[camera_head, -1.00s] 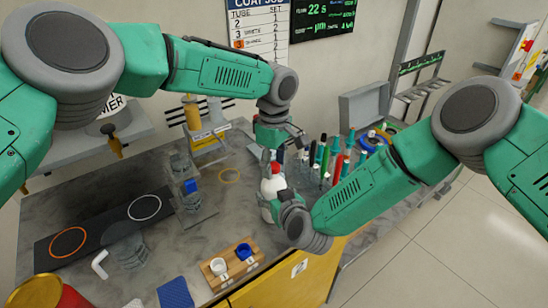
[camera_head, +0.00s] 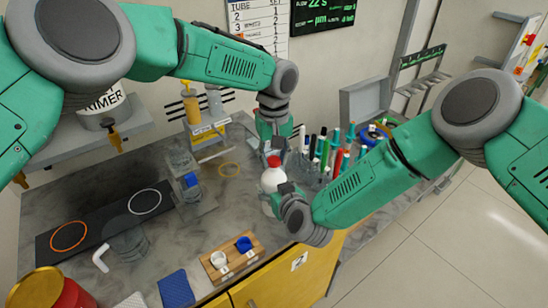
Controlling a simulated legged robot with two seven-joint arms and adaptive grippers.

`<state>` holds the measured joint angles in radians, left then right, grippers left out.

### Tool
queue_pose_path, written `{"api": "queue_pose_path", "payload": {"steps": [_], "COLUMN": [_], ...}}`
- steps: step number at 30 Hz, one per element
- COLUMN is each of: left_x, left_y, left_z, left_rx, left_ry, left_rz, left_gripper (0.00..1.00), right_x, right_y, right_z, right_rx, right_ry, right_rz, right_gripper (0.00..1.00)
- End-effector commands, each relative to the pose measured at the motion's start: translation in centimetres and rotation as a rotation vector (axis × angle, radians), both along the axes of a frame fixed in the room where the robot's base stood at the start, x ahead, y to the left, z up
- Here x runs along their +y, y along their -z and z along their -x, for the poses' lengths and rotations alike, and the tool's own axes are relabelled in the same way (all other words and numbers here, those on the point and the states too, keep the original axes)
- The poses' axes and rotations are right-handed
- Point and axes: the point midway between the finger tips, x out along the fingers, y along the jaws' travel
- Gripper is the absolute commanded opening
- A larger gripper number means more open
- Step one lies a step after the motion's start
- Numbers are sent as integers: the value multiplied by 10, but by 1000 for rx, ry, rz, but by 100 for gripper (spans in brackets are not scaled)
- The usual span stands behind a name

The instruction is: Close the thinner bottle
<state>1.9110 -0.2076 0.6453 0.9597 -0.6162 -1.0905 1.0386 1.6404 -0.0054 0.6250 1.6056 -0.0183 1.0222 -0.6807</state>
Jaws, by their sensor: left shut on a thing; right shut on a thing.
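A white bottle (camera_head: 270,182) with a rounded shoulder stands near the front edge of the grey bench. A red cap (camera_head: 274,161) sits at its top; I cannot tell whether it is fully seated. My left gripper (camera_head: 274,150) points down from above and is shut on the red cap. My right gripper (camera_head: 279,191) comes from the right, low beside the bottle, and is shut on the bottle's body. The fingers partly hide the cap and the bottle's side.
A wooden block (camera_head: 232,256) with a white cap (camera_head: 218,259) and a blue cap (camera_head: 243,244) lies at the front. Several coloured rods (camera_head: 335,150) stand just right of the bottle. A clear vessel with a blue part (camera_head: 190,180) stands left. A dark mat (camera_head: 104,225) lies further left.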

Motion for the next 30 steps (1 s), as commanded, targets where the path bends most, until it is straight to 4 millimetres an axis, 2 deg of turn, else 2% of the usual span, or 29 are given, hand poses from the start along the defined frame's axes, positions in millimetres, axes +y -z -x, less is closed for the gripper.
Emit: {"api": "queue_pose_path", "payload": {"steps": [30], "left_x": [-1], "left_y": [-1], "left_z": [-6], "left_rx": [-8], "left_ry": [2224], "left_rz": [0], "left_gripper": [0], "right_x": [4], "right_y": [2], "right_z": [5], "right_rx": [5], "right_ry": [-14], "right_rz": [1], "right_gripper": [0]}}
